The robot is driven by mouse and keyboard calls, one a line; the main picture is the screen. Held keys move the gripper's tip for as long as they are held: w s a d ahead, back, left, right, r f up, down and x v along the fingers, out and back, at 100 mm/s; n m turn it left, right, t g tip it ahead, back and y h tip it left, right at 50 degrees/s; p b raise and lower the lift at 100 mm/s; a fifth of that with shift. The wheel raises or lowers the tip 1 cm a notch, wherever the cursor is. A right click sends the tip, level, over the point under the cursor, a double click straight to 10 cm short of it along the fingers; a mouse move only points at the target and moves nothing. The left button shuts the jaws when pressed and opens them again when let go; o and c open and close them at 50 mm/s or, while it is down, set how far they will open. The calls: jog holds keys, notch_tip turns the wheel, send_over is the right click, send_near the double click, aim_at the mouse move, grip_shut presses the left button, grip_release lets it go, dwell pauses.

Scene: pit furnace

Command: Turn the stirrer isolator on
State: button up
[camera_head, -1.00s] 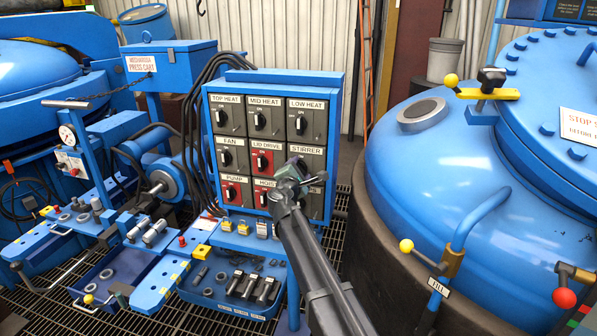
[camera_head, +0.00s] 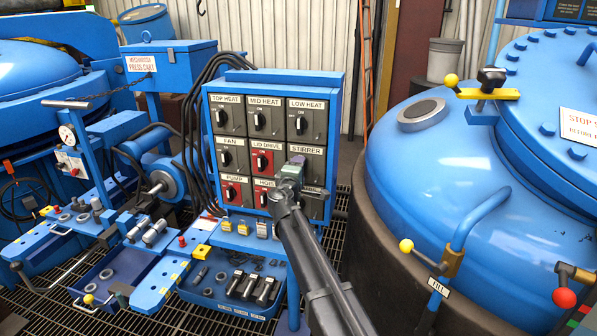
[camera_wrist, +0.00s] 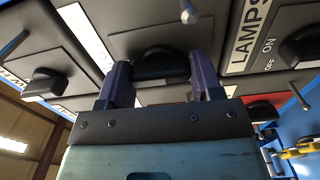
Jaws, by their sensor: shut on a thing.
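The stirrer isolator is the dark switch under the STIRRER label (camera_head: 306,150) at the right of the panel's middle row. Its black knob (camera_wrist: 160,60) shows in the wrist view between the purple fingers of my gripper (camera_wrist: 161,78). My gripper is shut on the knob, with one finger at each side. In the head view my gripper (camera_head: 293,165) stands in front of this switch and hides its knob. I cannot tell from the frames which position the knob points to.
Other isolators crowd around: the LOW HEAT switch (camera_head: 306,122) above, the red LID DRIVE switch (camera_head: 263,160) to the left, the LAMPS switch (camera_wrist: 300,47) below. Thin pegs (camera_wrist: 189,12) stick out of the panel. The blue furnace vessel (camera_head: 470,180) stands to the right.

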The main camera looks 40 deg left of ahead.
dwell(0.3)
jog(key=o, duration=0.6)
jog(key=shift+o, duration=0.2)
jog(key=v, duration=1)
jog(key=shift+s, duration=0.4)
jog(key=shift+d, duration=0.1)
